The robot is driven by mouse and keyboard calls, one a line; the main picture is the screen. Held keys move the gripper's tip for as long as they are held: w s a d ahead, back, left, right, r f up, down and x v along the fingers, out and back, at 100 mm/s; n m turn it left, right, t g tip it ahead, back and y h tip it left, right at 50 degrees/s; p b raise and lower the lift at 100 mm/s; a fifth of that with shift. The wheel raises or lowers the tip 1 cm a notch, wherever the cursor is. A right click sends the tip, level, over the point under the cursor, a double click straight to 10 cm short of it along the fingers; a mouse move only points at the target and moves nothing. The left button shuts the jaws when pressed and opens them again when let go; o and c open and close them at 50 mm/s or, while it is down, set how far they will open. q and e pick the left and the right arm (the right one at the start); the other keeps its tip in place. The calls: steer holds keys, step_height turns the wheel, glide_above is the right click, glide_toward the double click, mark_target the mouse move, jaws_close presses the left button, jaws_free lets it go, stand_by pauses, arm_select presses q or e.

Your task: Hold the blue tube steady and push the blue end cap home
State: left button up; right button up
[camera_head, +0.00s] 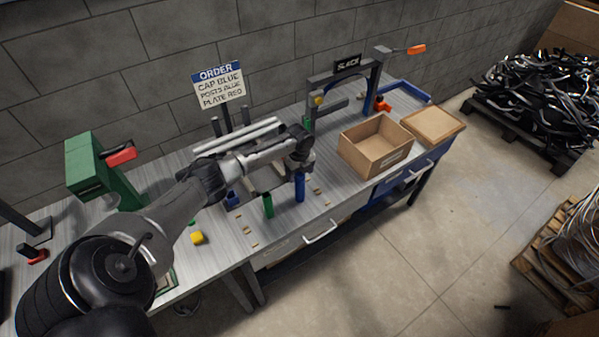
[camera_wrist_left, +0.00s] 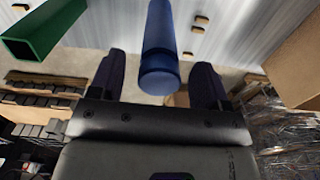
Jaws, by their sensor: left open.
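The blue tube (camera_head: 300,187) stands at the bench's front part, beside a green tube (camera_head: 268,205). My left gripper (camera_head: 301,163) is at the blue tube, its body partly hiding the upper part. In the left wrist view the blue tube (camera_wrist_left: 161,35) lies between the two open fingers (camera_wrist_left: 160,68), with a gap on both sides. Its near end (camera_wrist_left: 159,80) is a slightly wider, rounded blue piece; I cannot tell whether this is the end cap or how far it is seated. A small blue piece (camera_head: 232,200) sits left of the green tube. My right gripper is not in view.
An open cardboard box (camera_head: 360,160) stands right of the blue tube. Behind are a grey frame (camera_head: 340,77) and an order sign (camera_head: 218,85). Small pieces lie near the bench's front edge.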

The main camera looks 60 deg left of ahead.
arm_select(q)
step_height(320, 180, up, 14)
stand_by(0.6)
steer(key=shift+f, duration=0.1)
stand_by(0.5)
